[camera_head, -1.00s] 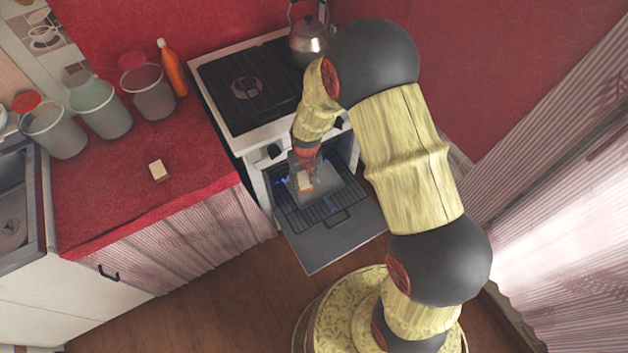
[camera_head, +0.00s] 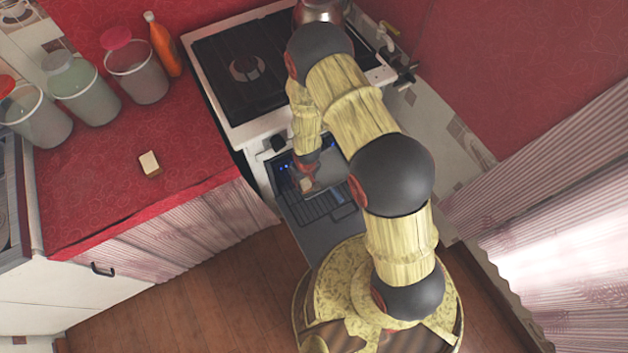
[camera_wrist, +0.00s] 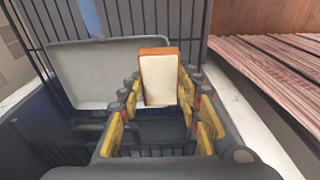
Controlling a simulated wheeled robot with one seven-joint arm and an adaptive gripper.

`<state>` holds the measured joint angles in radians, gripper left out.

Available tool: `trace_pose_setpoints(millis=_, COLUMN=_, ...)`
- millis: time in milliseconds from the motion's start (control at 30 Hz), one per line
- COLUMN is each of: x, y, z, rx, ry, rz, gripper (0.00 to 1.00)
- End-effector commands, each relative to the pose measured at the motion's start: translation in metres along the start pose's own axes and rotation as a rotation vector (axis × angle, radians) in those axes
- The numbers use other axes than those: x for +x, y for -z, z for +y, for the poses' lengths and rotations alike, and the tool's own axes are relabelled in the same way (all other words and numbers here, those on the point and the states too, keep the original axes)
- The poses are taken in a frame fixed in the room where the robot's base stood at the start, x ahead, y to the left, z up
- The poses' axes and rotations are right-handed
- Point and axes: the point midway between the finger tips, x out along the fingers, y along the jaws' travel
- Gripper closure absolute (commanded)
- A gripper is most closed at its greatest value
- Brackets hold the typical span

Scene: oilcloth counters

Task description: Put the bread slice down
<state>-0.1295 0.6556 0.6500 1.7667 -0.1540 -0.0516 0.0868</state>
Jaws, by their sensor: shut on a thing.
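The bread slice (camera_wrist: 159,79), pale with an orange-brown crust, stands on edge between the fingers of my gripper (camera_wrist: 160,105) in the wrist view. My gripper is shut on it. In the head view, my gripper (camera_head: 305,170) reaches down into the open oven (camera_head: 316,215), above the wire rack, and the slice (camera_head: 307,184) shows as a small pale patch at its tip. The wrist view shows the dark wire rack (camera_wrist: 140,18) and a flat grey tray (camera_wrist: 95,75) behind the slice. I cannot tell whether the slice touches the rack or the tray.
A similar small pale piece (camera_head: 150,163) lies on the red counter (camera_head: 190,150). Several lidded jars and an orange bottle (camera_head: 164,45) stand at the counter's back. The stove top (camera_head: 245,68) is above the oven. The counter's front is clear.

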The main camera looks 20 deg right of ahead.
Motion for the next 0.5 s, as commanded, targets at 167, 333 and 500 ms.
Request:
trace_pose_setpoints(millis=167, x=0.033, y=0.006, z=0.027, rx=0.003, ry=0.0, rz=-0.002, gripper=0.85)
trace_pose_setpoints(millis=333, x=0.053, y=0.012, z=0.043, rx=0.002, ry=0.0, rz=0.0, gripper=0.85)
trace_pose_setpoints(millis=500, x=0.059, y=0.014, z=0.049, rx=0.0, ry=0.0, rz=0.001, gripper=0.85)
